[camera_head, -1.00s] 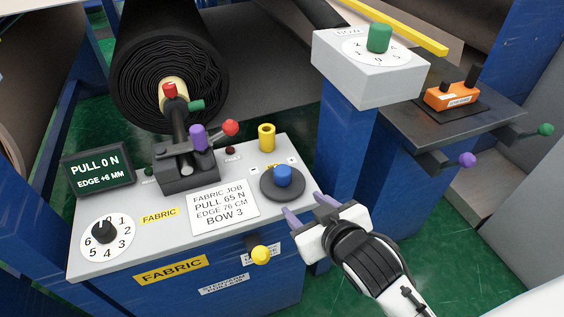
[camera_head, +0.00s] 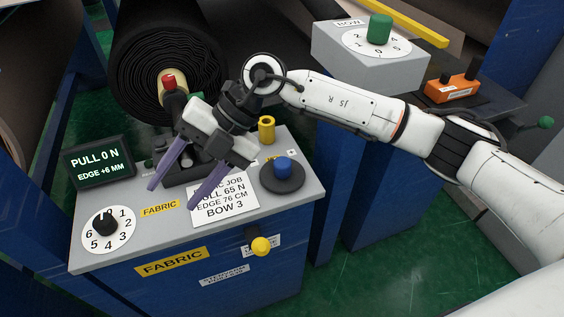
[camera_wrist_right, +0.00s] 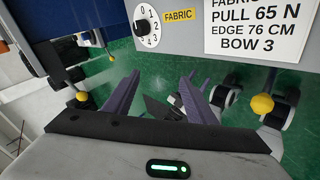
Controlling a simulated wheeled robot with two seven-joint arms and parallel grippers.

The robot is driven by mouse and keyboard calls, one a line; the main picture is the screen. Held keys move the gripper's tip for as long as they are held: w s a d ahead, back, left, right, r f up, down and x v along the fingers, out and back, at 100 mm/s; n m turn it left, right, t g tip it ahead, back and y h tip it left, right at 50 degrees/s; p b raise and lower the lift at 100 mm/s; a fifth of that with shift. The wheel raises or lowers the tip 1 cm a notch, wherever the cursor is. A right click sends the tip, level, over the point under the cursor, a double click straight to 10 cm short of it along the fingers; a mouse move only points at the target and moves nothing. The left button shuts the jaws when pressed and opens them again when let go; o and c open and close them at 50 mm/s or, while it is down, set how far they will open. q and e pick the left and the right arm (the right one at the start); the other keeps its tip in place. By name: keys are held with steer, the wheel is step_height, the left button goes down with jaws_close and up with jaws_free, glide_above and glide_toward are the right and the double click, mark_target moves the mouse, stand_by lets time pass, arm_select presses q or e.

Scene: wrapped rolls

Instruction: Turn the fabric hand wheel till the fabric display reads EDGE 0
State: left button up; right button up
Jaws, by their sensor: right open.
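The fabric display (camera_head: 98,162) reads PULL 0 N and EDGE +6 MM. A dark round disc with a blue knob (camera_head: 283,170) lies flat on the right of the fabric panel, with plus and minus marks behind it. A yellow ball knob (camera_head: 260,246) sticks out of the panel's front; it also shows in the right wrist view (camera_wrist_right: 262,103). I cannot tell for sure which is the hand wheel. My right gripper (camera_head: 174,196) is open and empty, its purple fingers over the panel's middle, left of both knobs. In its wrist view the fingers (camera_wrist_right: 160,77) are apart. My left gripper is not in view.
A numbered dial (camera_head: 105,225) sits at the panel's front left. A job card (camera_head: 228,208) lies partly behind my gripper. A grey box with a green knob (camera_head: 379,30) is at right.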

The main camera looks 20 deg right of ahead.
steer(key=w+d+f+m+t+h, duration=0.1)
steer(key=w+d+h, duration=0.2)
steer(key=d, duration=0.4)
steer(key=w+d+m+h, duration=0.1)
steer(key=w+d+h, duration=0.15)
steer(key=d, duration=0.35)
steer(key=r+m+h, duration=0.2)
steer(key=h, duration=0.2)
glide_above(282, 163)
steer(key=shift+f, duration=0.25)
step_height(282, 163, down, 9)
steer(key=shift+r+p, duration=0.1)
steer(key=shift+p, duration=0.4)
steer(key=shift+f, duration=0.55)
steer(key=shift+n, duration=0.3)
steer(key=c, duration=1)
